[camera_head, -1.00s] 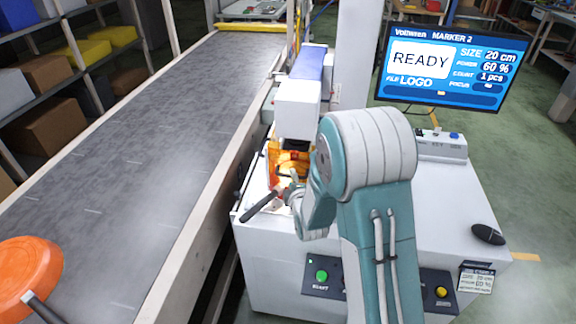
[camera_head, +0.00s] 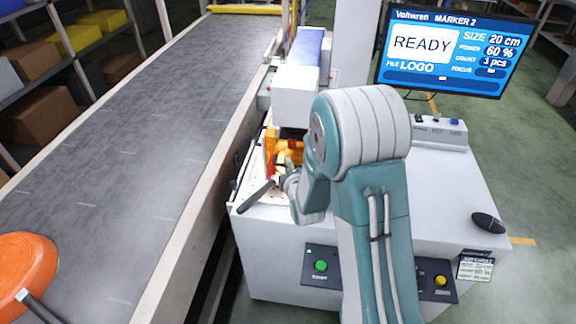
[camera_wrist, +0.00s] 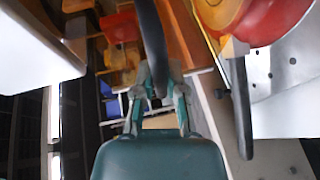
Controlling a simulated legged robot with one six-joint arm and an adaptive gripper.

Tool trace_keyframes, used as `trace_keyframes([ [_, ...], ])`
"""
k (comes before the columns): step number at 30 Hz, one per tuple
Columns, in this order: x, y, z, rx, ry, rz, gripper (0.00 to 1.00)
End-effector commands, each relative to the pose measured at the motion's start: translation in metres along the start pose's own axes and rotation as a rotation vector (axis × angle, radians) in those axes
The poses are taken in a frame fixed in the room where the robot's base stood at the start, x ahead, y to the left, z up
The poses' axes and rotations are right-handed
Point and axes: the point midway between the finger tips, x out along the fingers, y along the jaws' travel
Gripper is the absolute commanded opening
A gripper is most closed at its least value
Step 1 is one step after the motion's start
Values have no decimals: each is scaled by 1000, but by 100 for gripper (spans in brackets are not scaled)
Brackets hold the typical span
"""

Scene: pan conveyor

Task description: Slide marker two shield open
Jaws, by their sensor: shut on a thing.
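The marker two machine is a white cabinet (camera_head: 400,225) beside the conveyor. Its orange see-through shield (camera_head: 270,150) stands under the white marking head (camera_head: 296,98), partly hidden by my arm. My gripper (camera_head: 283,182) is at the shield's near side. In the wrist view, my gripper (camera_wrist: 158,95) is shut on a dark bar (camera_wrist: 150,40), which looks like the shield's handle. A red-orange pan (camera_wrist: 285,22) with a dark handle (camera_wrist: 242,110) lies to the right of it. That pan's handle also sticks out in the head view (camera_head: 256,197). How far the shield stands open is unclear.
Another orange pan (camera_head: 28,262) lies on the grey conveyor (camera_head: 120,150) at left. The screen (camera_head: 450,48) reads READY, MARKER 2. A button panel (camera_head: 335,265) with a green button is on the cabinet's front. A black mouse-like object (camera_head: 488,222) lies on top at right.

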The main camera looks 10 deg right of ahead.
Motion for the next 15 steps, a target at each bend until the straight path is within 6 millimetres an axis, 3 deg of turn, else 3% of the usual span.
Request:
trace_keyframes([
  [15,-17,93,-7,0,0,13,0],
])
